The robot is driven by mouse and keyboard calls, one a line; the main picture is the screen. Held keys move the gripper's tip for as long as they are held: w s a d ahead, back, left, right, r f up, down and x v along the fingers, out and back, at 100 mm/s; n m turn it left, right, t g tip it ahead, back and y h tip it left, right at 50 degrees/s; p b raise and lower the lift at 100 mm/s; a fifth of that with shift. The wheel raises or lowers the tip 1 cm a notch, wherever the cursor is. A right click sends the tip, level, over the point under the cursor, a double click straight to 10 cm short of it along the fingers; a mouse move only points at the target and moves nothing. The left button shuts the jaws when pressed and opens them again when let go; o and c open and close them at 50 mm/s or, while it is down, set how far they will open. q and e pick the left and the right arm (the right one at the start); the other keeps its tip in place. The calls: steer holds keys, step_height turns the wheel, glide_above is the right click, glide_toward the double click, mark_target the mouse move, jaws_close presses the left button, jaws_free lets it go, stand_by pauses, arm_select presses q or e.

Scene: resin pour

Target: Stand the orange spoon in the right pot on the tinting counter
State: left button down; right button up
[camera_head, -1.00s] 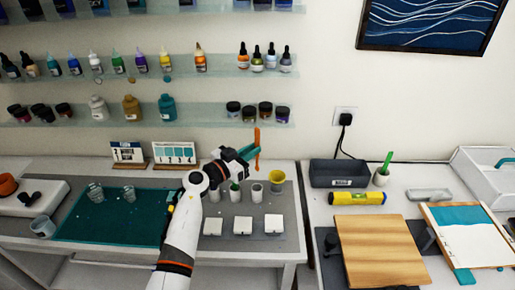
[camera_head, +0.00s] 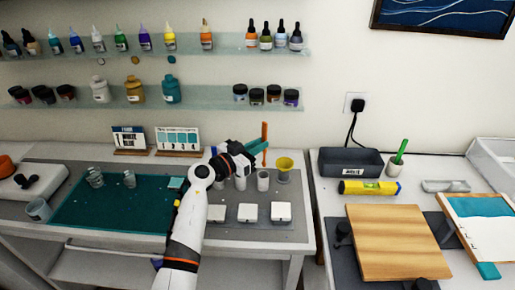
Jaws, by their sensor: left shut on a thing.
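My left gripper (camera_head: 254,151) is shut on the orange spoon (camera_head: 265,134) and holds it upright. The spoon's lower end is just above the rim of the right pot (camera_head: 263,183), a small pale cup on the grey mat of the tinting counter (camera_head: 290,226). I cannot tell whether the tip is inside the rim. Another pale pot (camera_head: 240,183) stands to its left, partly hidden by my arm; anything further left is mostly covered. My right gripper is not in view.
Several white blocks (camera_head: 253,212) lie in front. Colour cards (camera_head: 178,138) stand behind my arm.

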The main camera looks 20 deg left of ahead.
arm_select(q)
step_height(320, 180, down, 7)
steer(key=b, duration=0.3)
steer(key=shift+r, duration=0.15)
stand_by(0.3)
steer(key=c, duration=1.3)
jaws_free()
steer(key=shift+c, duration=0.2)
steer(key=shift+s, duration=0.1)
steer(key=v, duration=1.2)
